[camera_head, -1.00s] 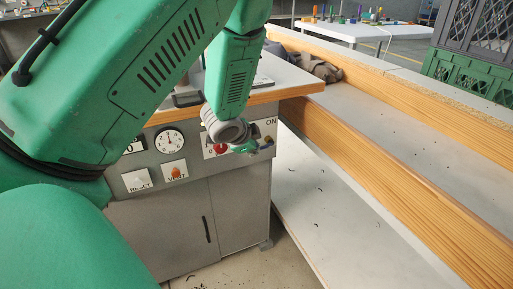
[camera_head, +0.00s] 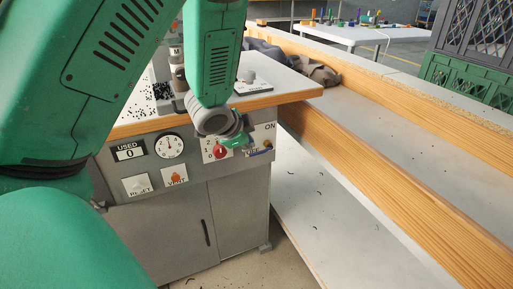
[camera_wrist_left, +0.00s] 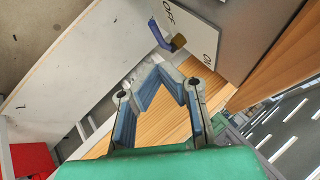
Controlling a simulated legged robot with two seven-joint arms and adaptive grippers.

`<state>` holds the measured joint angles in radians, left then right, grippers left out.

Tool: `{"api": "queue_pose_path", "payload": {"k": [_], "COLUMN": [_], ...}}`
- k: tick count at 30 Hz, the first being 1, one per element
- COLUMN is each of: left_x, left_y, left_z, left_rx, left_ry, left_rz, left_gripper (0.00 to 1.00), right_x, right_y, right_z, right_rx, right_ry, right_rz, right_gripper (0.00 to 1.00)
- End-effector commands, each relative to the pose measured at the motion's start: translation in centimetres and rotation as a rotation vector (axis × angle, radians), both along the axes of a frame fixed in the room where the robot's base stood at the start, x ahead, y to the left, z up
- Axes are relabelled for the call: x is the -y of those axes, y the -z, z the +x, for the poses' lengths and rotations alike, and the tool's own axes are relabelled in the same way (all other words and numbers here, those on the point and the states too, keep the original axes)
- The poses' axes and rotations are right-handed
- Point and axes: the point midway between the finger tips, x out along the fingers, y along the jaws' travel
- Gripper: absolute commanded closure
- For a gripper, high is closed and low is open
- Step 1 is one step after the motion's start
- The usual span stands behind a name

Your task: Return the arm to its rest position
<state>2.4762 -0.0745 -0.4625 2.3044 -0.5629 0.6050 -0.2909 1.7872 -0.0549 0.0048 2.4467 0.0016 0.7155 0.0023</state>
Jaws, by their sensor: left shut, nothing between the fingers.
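My left arm (camera_head: 215,65) comes in from the left and hangs in front of a grey press cabinet (camera_head: 165,232). My left gripper (camera_head: 246,143) is close to the right part of the control panel and partly covers the switch there. In the left wrist view its fingers (camera_wrist_left: 163,80) are shut with nothing between them. A switch lever (camera_wrist_left: 161,34) with a blue handle and brass-coloured base stands just beyond the fingertips, apart from them, between OFF and ON labels. My right gripper is not in view.
The panel carries a dial (camera_head: 169,146), a USED counter (camera_head: 129,152) reading 0, a VENT button (camera_head: 176,178) and a red knob (camera_head: 220,152). Wood-edged shelves (camera_head: 385,185) run along the right. Dark crates (camera_head: 488,30) stand at the back right.

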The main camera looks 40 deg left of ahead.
Motion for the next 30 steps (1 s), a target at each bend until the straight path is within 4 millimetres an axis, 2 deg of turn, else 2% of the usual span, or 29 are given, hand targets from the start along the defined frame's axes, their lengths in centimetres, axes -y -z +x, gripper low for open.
{"api": "queue_pose_path", "payload": {"k": [3, 8, 19, 23, 26, 30], "left_x": [0.3, 0.5, 0.7, 2.0, 3.9, 7.0], "left_y": [-1.6, -2.7, -2.6, -0.2, 3.3, 8.6], "left_z": [-1.5, -2.5, -3.0, -3.6, -5.1, -8.5], "left_rx": [0.001, 0.0, -0.01, -0.054, -0.119, -0.226], "left_ry": [-0.001, -0.001, -0.004, -0.031, -0.079, -0.177], "left_rz": [-0.002, -0.002, -0.009, -0.054, -0.117, -0.215], "left_gripper": [1.0, 1.0, 1.0, 1.0, 1.0, 1.0], "right_x": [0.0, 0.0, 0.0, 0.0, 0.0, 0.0], "right_y": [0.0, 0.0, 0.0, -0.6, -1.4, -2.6], "right_z": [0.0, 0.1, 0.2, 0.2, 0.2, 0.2], "right_rx": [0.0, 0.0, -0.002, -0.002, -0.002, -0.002], "right_ry": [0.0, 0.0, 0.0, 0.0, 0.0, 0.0], "right_rz": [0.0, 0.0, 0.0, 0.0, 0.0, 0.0], "right_gripper": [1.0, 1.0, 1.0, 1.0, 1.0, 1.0]}}
